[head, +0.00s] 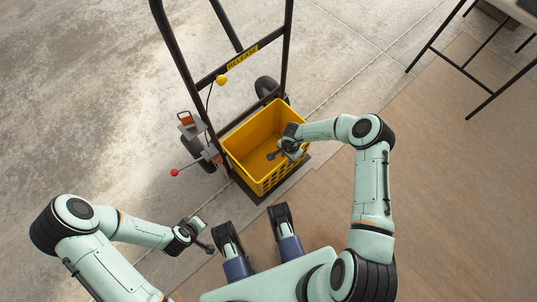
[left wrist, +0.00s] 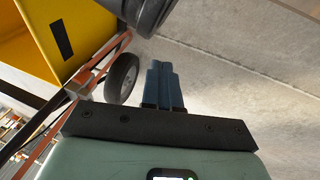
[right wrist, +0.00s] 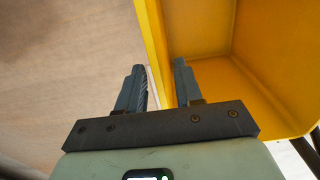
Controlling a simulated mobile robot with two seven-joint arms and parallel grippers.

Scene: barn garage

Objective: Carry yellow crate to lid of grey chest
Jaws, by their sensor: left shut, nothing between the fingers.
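The yellow crate (head: 248,136) stands open and looks empty on the base of a black hand truck (head: 287,50) in the head view. My right gripper (head: 277,154) is at the crate's right side. In the right wrist view, the open fingers (right wrist: 158,88) straddle the crate's wall (right wrist: 153,45), one outside and one inside; contact with the wall cannot be told. My left gripper (head: 208,248) is shut and empty, low and left of the crate. In the left wrist view its fingers (left wrist: 163,86) are together, with the crate (left wrist: 28,45) at upper left. No grey chest is in view.
The hand truck's uprights rise behind the crate, with a wheel (left wrist: 122,78) showing in the left wrist view. A black-legged table (head: 450,62) stands at upper right. The concrete floor at left is clear.

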